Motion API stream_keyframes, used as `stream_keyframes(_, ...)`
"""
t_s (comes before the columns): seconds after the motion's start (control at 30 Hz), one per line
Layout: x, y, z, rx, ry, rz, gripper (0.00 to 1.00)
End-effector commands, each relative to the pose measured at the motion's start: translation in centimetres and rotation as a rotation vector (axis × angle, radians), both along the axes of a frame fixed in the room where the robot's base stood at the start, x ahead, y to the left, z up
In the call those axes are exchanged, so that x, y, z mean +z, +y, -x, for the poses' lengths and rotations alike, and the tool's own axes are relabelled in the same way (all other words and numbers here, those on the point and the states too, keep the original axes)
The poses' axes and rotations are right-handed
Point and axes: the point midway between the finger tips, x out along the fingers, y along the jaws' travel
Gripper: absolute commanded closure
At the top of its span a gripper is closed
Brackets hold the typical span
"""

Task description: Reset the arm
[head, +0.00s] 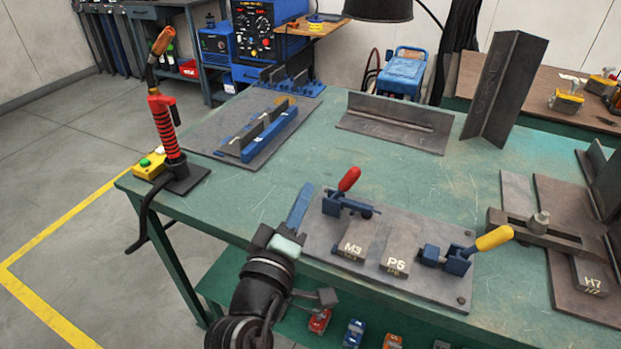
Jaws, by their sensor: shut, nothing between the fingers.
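My arm comes up from the bottom of the head view, left of the middle. My gripper (301,200) is at its end, over the near edge of the green table (330,140). Its blue fingers are shut with nothing held, and point away from me. They are just left of a grey fixture plate (400,285); whether they touch the plate or table is unclear.
The plate bears a red-handled clamp (346,186), a yellow-handled clamp (480,248) and blocks marked M3 (355,243) and P5 (396,258). A welding torch (166,130) stands upright at the table's left. Steel angles (400,120) stand at the back. Open table lies mid-left.

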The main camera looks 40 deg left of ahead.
Motion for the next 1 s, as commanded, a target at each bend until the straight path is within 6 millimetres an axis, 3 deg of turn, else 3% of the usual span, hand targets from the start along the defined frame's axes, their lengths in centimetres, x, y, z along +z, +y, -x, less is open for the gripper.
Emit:
stream_keyframes(0.2,-0.1,-0.5,1.2,0.0,0.0,0.0,1.0)
stream_keyframes(0.77,0.0,-0.5,1.3,0.0,0.0,-0.001,1.0)
stream_keyframes(0.87,1.2,-1.2,0.6,-0.013,-0.006,-0.039,1.0)
stream_keyframes(0.97,4.7,-3.3,-0.9,-0.044,-0.026,-0.15,1.0)
stream_keyframes(1.0,6.7,-4.6,-1.7,-0.06,-0.038,-0.215,1.0)
